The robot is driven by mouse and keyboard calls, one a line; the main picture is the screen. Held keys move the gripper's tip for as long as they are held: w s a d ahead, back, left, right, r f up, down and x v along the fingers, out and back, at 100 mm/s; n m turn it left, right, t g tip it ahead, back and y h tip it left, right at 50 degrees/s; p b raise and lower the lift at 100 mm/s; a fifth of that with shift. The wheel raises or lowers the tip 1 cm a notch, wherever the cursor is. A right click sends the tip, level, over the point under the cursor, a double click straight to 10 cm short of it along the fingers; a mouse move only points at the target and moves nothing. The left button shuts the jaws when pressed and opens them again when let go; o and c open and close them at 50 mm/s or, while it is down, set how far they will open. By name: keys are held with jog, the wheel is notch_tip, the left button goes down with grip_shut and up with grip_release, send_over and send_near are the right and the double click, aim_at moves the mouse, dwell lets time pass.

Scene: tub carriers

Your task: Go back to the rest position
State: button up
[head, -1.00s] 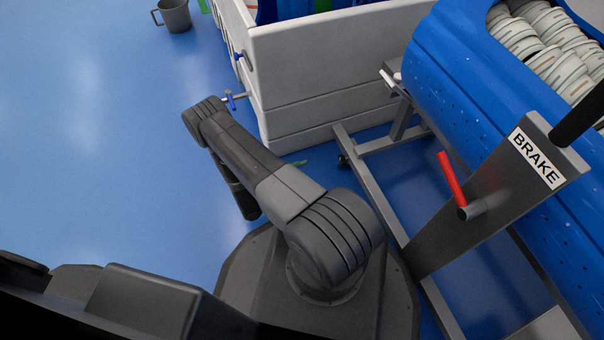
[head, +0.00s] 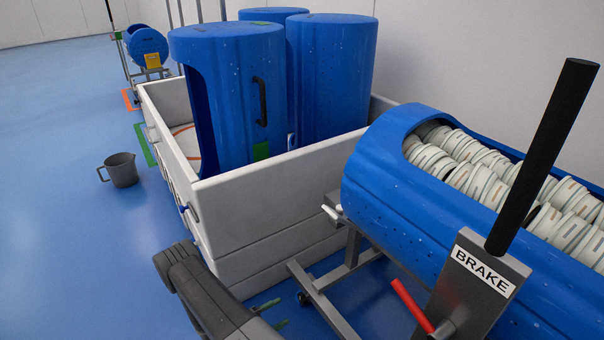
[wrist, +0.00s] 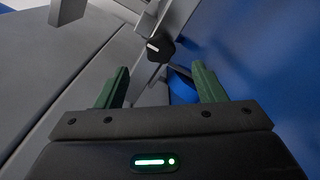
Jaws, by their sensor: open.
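My gripper (wrist: 160,86) is open in the wrist view, with two green fingers apart and nothing between them. In the head view my gripper (head: 274,315) shows only as green fingertips low in the picture, beside the white crate (head: 270,200) and near the grey frame of the tub carrier (head: 325,305). My dark arm reaches in from the bottom edge and hides the rest of the gripper. In the wrist view a dark caster (wrist: 160,48) and grey frame bars are ahead of the fingers, with a pale wall-like surface at left.
A blue tub (head: 385,185) full of stacked pale rings lies on the carrier at right. Its BRAKE post (head: 470,290) has a red lever (head: 410,305) and a black handle (head: 545,155). Upright blue tubs (head: 235,100) stand in the crate. A grey jug (head: 121,170) is on open floor at left.

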aim_at(301, 300)
jog(key=shift+b+x, duration=0.95)
jog(key=shift+x, duration=3.25)
jog(key=shift+s+a, duration=0.1)
jog(key=p+v, duration=0.4)
jog(key=v, duration=1)
jog(key=b+x, duration=0.4)
jog(key=x, duration=1)
jog(key=shift+d, duration=0.25)
jog(key=shift+a+n, duration=0.15)
jog(key=shift+n, duration=0.25)
jog(key=n, duration=0.3)
jog(key=shift+r+n, duration=0.1)
jog(key=shift+n, duration=0.3)
jog(key=n, duration=0.5)
jog(key=shift+w+a, duration=0.1)
jog(key=shift+w, duration=0.1)
jog(key=shift+n, duration=0.3)
